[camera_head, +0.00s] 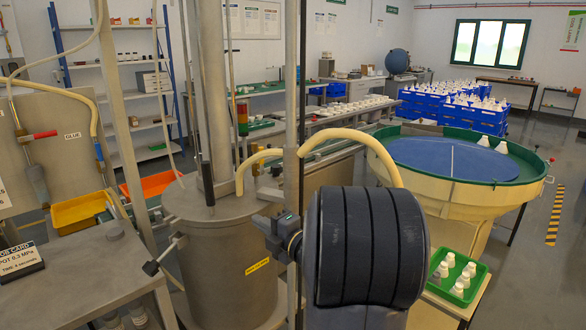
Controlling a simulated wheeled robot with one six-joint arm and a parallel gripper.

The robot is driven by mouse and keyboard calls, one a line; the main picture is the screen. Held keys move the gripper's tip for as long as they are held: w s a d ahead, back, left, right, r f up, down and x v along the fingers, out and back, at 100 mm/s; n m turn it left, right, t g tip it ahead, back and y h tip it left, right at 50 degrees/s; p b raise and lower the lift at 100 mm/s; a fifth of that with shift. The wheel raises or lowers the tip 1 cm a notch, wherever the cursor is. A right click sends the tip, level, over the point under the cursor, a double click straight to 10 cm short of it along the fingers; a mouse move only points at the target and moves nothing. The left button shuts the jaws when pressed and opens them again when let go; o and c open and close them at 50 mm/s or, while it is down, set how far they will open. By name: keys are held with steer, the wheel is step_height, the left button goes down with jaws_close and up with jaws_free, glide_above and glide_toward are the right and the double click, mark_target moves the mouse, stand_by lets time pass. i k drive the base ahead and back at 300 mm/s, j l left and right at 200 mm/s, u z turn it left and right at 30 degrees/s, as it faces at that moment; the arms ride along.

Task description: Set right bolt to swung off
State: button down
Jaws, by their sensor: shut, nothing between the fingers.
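The grey metal pot (232,265) stands left of centre, with a yellow label (257,266) on its front and a flat lid (215,200) on top. I cannot make out a right bolt; the right side of the rim is partly covered by my arm and gripper. My gripper (272,228) is a dark shape at the pot's right rim. It is shut and empty, its fingertips hard to make out. I cannot tell whether it touches the pot.
A metal post (291,100) rises by the pot's right side. A large green-rimmed bowl (462,160) and a green tray of white bottles (457,297) stand right. A metal table (75,270) stands left.

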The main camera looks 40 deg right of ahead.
mark_target(276, 170)
steer(key=i+l+z, duration=0.1)
steer(key=l, duration=0.2)
steer(key=i+l+z, duration=0.1)
steer(key=l, duration=0.15)
steer(key=i+l+u, duration=0.2)
steer(key=l+u, duration=0.15)
steer(key=l, duration=0.3)
